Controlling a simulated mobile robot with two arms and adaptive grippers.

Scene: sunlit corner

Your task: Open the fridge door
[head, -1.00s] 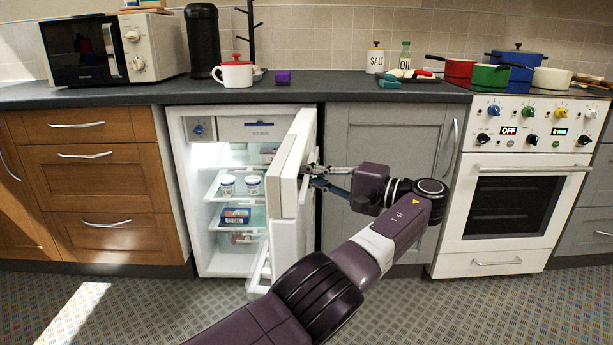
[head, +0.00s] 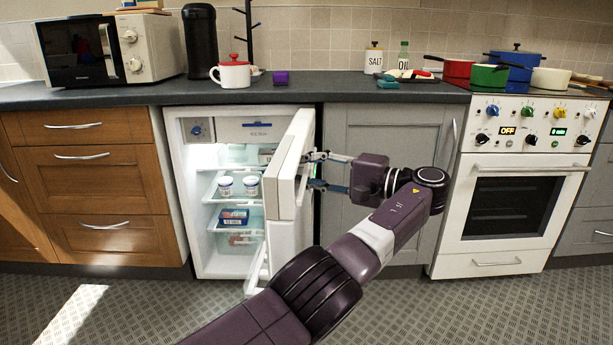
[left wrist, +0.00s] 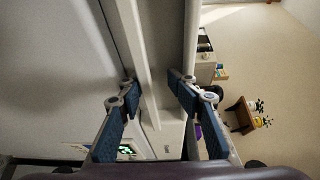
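The white fridge (head: 182,225) under the counter has its door (head: 285,222) standing well ajar, swung out toward me from the right side. The lit inside shows, with jars and packs on glass shelves. My left gripper (head: 312,171) is at the outer, right-hand side of the door, its two fingers spread and pointing left at it. In the left wrist view the fingers of my left gripper (left wrist: 155,88) are apart, with pale upright strips running between and beyond them. Whether a fingertip touches the door is unclear. My right gripper is not in view.
A grey cabinet (head: 385,135) is right behind my left gripper, and a white oven (head: 510,262) stands farther right. Wooden drawers (head: 95,183) are left of the fridge. A microwave (head: 160,45) and pots are on the counter. The floor before the fridge is clear.

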